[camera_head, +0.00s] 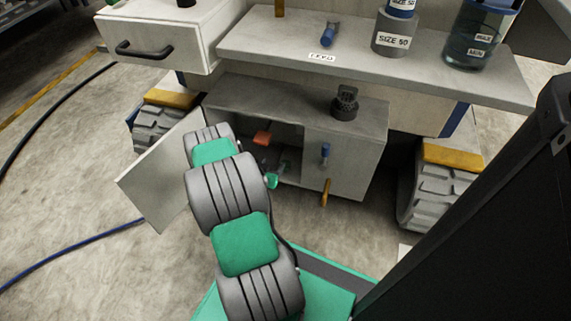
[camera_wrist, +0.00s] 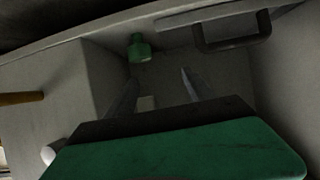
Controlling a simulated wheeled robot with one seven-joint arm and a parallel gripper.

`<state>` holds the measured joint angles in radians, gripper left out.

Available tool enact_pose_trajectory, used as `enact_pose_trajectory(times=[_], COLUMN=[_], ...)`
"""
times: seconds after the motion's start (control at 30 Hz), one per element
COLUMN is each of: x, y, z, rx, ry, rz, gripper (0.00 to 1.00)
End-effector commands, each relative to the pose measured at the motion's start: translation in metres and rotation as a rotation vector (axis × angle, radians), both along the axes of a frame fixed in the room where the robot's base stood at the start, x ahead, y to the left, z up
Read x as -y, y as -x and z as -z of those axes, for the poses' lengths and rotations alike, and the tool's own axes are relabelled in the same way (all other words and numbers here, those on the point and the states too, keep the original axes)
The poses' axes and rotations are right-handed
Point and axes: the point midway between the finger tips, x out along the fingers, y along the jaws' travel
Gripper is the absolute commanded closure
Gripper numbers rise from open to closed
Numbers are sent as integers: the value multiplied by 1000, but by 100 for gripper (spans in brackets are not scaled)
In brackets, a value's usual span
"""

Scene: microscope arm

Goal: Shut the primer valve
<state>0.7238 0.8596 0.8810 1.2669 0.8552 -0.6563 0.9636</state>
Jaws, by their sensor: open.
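I cannot tell for certain which part is the primer valve. In the head view a blue handle (camera_head: 326,152) and a yellow lever (camera_head: 325,192) stick out from the right front of the low grey cabinet (camera_head: 290,105). A red-orange piece (camera_head: 262,138) shows inside the open cabinet. In the wrist view a brownish-yellow bar (camera_wrist: 22,98) juts out at the left, and a green bottle-shaped part (camera_wrist: 139,48) is beyond the fingers. My gripper (camera_wrist: 160,77) is open, with nothing seen between its fingers. In the head view my arm hides much of the cabinet's left side.
The cabinet door (camera_head: 158,185) stands open at the left. A worktop (camera_head: 350,62) overhangs above, and a dark knobbed item (camera_head: 345,102) stands on the cabinet. A drawer (camera_head: 165,40) is at the upper left. A dark handle (camera_wrist: 232,35) shows in the wrist view.

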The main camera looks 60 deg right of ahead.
Motion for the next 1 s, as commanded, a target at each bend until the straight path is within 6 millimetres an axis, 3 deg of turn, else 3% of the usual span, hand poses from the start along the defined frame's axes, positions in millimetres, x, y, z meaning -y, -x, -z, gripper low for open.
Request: enact_pose_trajectory(times=[0.03, 0.17, 0.6, 0.9, 1.0], x=[1, 3, 67, 72, 72], y=[17, 34, 27, 24, 24], z=[15, 29, 58, 56, 56], rx=[4, 20, 22, 21, 21], ry=[20, 53, 55, 54, 54], rz=[4, -1, 0, -4, -4], gripper=[38, 38, 38, 38, 46])
